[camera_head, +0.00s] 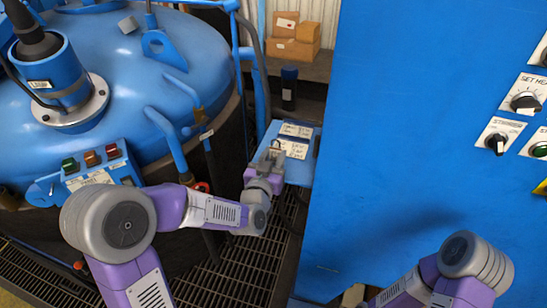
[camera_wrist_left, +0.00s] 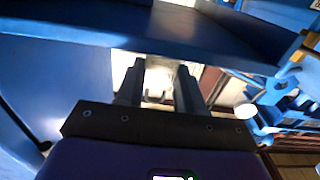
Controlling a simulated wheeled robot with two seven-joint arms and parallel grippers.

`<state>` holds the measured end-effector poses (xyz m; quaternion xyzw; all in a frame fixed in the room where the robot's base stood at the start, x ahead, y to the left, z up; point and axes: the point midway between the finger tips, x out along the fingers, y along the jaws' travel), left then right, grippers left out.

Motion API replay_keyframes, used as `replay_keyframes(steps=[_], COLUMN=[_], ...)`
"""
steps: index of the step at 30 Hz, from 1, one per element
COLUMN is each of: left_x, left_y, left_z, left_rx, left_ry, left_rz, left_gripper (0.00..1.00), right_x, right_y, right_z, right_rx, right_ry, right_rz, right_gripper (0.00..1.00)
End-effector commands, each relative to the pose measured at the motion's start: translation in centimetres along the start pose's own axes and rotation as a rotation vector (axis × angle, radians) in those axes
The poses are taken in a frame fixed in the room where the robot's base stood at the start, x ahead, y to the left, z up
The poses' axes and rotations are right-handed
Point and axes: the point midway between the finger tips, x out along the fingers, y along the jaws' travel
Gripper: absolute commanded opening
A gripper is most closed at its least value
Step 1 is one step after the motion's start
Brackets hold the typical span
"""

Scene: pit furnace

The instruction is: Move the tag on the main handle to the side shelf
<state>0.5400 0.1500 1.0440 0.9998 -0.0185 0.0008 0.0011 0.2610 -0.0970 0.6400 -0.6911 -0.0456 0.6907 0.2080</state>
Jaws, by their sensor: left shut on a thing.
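The blue side shelf (camera_head: 300,174) juts out beside the tall blue cabinet in the head view, with pale written labels on its top. My left gripper (camera_head: 271,153) is at the shelf's left edge, low over its top. In the left wrist view its two dark fingers (camera_wrist_left: 159,88) are shut on a small pale thing (camera_wrist_left: 158,80), which seems to be the tag. The fingers hide most of it, and I cannot tell whether it touches the shelf. The main handle cannot be picked out for sure. My right gripper is outside the head view; only part of that arm shows at lower right.
The blue furnace lid (camera_head: 120,60) with pipes and handles fills the left. The tall blue cabinet (camera_head: 415,130) stands close to the shelf's right. A dark cylinder (camera_head: 289,88) stands behind the shelf, with cardboard boxes (camera_head: 293,48) farther back. Floor grating (camera_head: 245,275) lies below.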

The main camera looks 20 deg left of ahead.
Motion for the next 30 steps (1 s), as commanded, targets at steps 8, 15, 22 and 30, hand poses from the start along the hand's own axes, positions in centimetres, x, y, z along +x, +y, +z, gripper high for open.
replay_keyframes(steps=[8, 15, 22, 30], left_x=[0.0, 0.0, -1.5, -6.3], left_y=[0.0, 0.0, 0.0, -0.1], left_z=[0.2, 0.1, -0.1, 0.2], left_rx=[0.0, 0.0, 0.001, 0.002], left_ry=[0.0, 0.0, 0.0, 0.006], left_rz=[-0.001, -0.001, 0.0, -0.004], left_gripper=[0.63, 0.63, 0.63, 0.63], right_x=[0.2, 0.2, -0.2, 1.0], right_y=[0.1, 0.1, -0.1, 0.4], right_z=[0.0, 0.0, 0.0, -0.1], right_rx=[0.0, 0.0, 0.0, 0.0], right_ry=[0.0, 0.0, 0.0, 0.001], right_rz=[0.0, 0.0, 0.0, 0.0], right_gripper=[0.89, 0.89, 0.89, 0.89])
